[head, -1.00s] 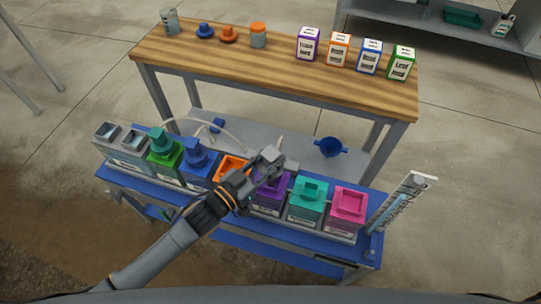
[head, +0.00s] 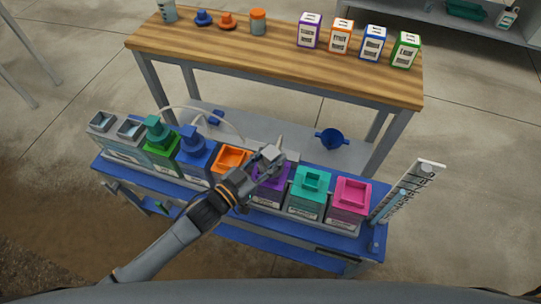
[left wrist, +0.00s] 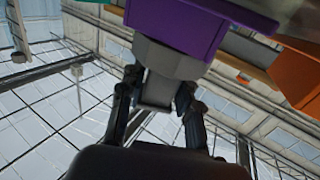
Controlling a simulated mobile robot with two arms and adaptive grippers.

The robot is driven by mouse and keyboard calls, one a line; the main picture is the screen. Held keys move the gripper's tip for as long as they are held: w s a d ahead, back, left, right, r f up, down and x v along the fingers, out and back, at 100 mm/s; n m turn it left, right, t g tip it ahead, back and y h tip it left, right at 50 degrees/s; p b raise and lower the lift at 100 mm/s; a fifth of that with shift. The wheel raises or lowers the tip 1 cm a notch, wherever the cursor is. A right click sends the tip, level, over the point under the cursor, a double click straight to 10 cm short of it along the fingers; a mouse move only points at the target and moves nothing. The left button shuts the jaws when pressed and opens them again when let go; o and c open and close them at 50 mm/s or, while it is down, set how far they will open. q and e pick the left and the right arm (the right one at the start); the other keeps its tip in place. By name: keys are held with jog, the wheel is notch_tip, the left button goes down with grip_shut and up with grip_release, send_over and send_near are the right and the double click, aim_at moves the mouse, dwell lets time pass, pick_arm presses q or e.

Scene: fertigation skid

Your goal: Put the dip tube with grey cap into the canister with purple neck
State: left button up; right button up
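The canister with purple neck (head: 268,188) stands in the row on the blue stand, between the orange-necked and teal-necked canisters. My left gripper (head: 269,160) is directly over it and hides part of the neck. In the left wrist view the gripper (left wrist: 158,100) has its fingers on both sides of the dip tube's grey cap (left wrist: 168,62). The cap lies right against the purple neck (left wrist: 175,22) there. The tube below the cap is hidden. I cannot tell whether the cap is fully seated. My right gripper is not in view.
Neighbouring canisters are orange (head: 231,160), teal (head: 309,190) and pink (head: 350,200). Green (head: 158,136) and blue (head: 194,145) capped ones stand to the left. A white scale board (head: 408,190) rises at the right end. A wooden bench (head: 270,60) with boxes stands behind.

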pick_arm(q)
jog(key=shift+o, duration=1)
jog(key=v, duration=1.2)
